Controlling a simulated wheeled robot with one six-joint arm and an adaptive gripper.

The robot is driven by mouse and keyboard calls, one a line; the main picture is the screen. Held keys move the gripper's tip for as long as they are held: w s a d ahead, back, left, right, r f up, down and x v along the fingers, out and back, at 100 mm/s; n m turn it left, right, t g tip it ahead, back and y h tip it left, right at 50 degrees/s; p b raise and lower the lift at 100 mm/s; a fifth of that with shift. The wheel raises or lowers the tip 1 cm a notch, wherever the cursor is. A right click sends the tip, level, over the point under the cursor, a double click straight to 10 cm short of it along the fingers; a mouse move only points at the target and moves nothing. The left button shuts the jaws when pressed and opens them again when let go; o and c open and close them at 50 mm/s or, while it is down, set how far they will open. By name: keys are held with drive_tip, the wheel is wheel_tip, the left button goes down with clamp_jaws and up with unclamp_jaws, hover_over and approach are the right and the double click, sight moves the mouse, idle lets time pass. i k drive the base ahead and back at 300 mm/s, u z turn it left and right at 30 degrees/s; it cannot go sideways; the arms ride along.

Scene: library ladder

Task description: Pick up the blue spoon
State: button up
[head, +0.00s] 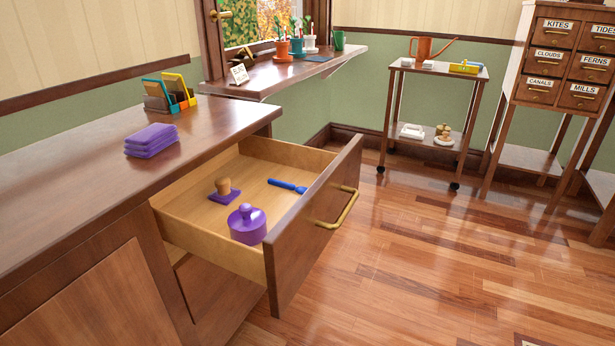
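A blue spoon-like utensil (288,186) lies in the open drawer (181,219), near the drawer's front panel. Its handle end points left and its other end reaches toward the front panel. A purple lidded round pot (247,224) with a knob stands in the same drawer, nearer the camera. A stamp with a wooden knob (223,187) sits on a purple square at the left inside the drawer. The three things are apart from each other. My gripper is not in view.
The drawer's front has a brass handle (340,208). Folded purple cloths (152,140) lie on the wooden counter (75,190). A window shelf (285,72) with pots, a trolley (437,70) and a labelled drawer cabinet (567,60) stand behind. The wood floor on the right is clear.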

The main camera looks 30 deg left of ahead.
sight(301, 190)
drive_tip(key=u, duration=0.3)
drive_tip(key=i, duration=0.65)
drive_tip(key=u, duration=0.55)
